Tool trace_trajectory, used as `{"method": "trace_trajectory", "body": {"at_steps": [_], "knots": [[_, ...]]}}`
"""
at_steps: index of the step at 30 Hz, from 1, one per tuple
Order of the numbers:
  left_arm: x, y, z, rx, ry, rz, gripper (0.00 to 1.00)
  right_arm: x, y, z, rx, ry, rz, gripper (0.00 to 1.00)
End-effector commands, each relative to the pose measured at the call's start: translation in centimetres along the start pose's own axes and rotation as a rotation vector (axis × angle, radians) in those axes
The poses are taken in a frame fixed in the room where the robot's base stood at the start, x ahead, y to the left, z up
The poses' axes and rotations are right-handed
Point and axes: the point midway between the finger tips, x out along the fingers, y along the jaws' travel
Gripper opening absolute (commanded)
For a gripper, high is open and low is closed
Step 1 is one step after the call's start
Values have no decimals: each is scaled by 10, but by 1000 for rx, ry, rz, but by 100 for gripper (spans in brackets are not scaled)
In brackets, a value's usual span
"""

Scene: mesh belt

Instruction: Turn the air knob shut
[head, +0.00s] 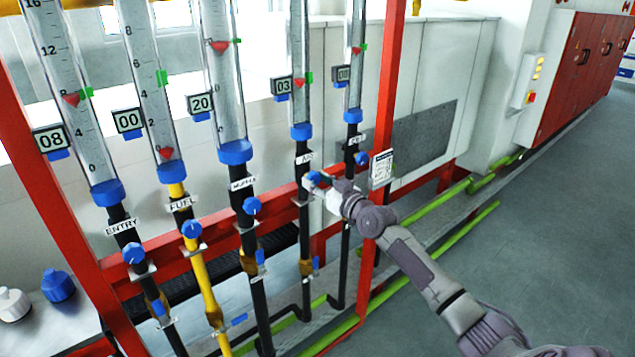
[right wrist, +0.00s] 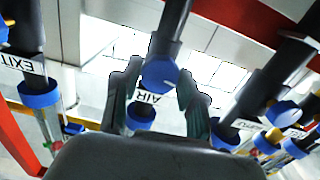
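The air knob (head: 312,180) is a small blue knob on the black pipe under the AIR label (head: 306,159). Its clear tube (head: 299,55) has a display reading 03 (head: 281,87), with a red float near a green marker. My right gripper (head: 322,186) reaches the knob from the right and partly hides it. In the right wrist view the blue air knob (right wrist: 159,73) lies between the two spread fingertips of my right gripper (right wrist: 158,84). Whether the fingers touch it cannot be told. My left gripper is not in view.
A red frame post (head: 388,90) stands just right of the knob, with a small tag (head: 382,169). Open floor (head: 540,200) lies to the right.

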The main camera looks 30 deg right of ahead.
Motion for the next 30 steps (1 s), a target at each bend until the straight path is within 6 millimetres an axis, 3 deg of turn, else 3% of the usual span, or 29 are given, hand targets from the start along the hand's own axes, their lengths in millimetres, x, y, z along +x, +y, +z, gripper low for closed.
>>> {"method": "trace_trajectory", "body": {"at_steps": [1, 4, 17, 30], "knots": [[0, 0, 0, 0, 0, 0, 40, 0, 0, 0, 0, 0, 1, 24], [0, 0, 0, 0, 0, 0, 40, 0, 0, 0, 0, 0, 1, 7], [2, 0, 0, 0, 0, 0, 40, 0, 0, 1, 94, 0, 0, 7], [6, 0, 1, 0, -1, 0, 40, 0, 0, 0, 472, 1, 0, 7]]}}
